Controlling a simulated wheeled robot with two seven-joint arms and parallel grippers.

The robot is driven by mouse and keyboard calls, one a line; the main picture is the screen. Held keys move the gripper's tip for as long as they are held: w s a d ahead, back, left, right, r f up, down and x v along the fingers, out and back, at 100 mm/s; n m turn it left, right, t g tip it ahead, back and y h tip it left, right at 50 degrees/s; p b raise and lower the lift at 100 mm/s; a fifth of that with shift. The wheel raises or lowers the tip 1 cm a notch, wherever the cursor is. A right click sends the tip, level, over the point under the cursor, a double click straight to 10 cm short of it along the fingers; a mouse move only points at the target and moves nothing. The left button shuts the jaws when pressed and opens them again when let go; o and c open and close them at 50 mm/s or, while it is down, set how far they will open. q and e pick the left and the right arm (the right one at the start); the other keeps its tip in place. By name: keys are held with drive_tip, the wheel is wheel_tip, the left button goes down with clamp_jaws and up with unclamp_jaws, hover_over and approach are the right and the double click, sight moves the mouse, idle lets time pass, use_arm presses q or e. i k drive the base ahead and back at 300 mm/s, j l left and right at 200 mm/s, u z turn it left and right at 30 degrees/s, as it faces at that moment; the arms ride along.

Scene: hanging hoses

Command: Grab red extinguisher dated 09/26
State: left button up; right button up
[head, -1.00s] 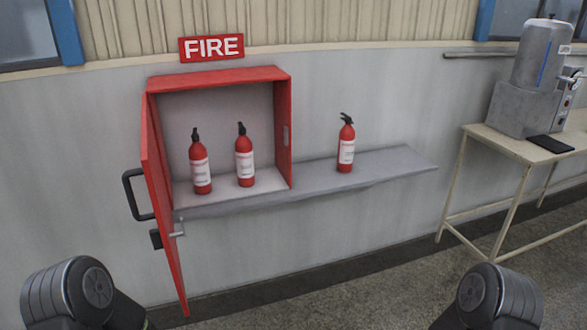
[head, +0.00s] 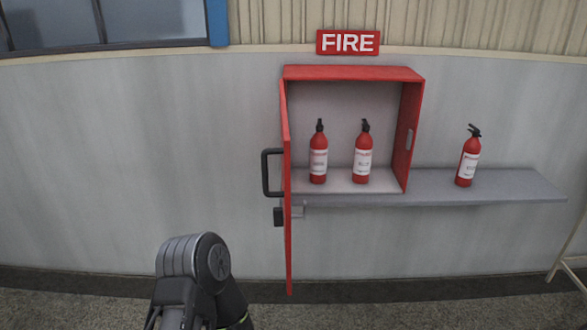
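Two red extinguishers with white labels stand upright in the open red fire cabinet (head: 414,135): a left one (head: 318,160) and a right one (head: 362,163). A third red extinguisher (head: 467,165) stands upright on the grey shelf to the right of the cabinet. The label text and dates are too small to read. Only part of one of my arms shows at the bottom, left of the cabinet and well short of the extinguishers. Neither of my grippers is in view.
The cabinet door (head: 287,220) stands open, edge toward me, with a dark handle (head: 268,172) on its left. The grey shelf (head: 525,185) has free room right of the third extinguisher. A table leg (head: 568,255) shows at the right edge. The floor in front looks clear.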

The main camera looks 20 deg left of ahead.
sight(318, 142)
drive_tip(key=k+j, duration=0.1)
drive_tip(key=j, duration=0.25)
drive_tip(key=k+j, duration=0.15)
drive_tip(key=j, duration=0.2)
drive_tip(key=k+j+u, duration=0.1)
drive_tip(key=j, duration=0.25)
drive_tip(key=k+j, duration=0.15)
drive_tip(key=j, duration=0.2)
drive_tip(key=i+l, duration=0.2)
drive_tip(key=i, duration=0.25)
drive_tip(key=i+l, duration=0.25)
drive_tip(key=i, duration=0.2)
drive_tip(key=i+l, duration=0.2)
drive_tip(key=i, duration=0.25)
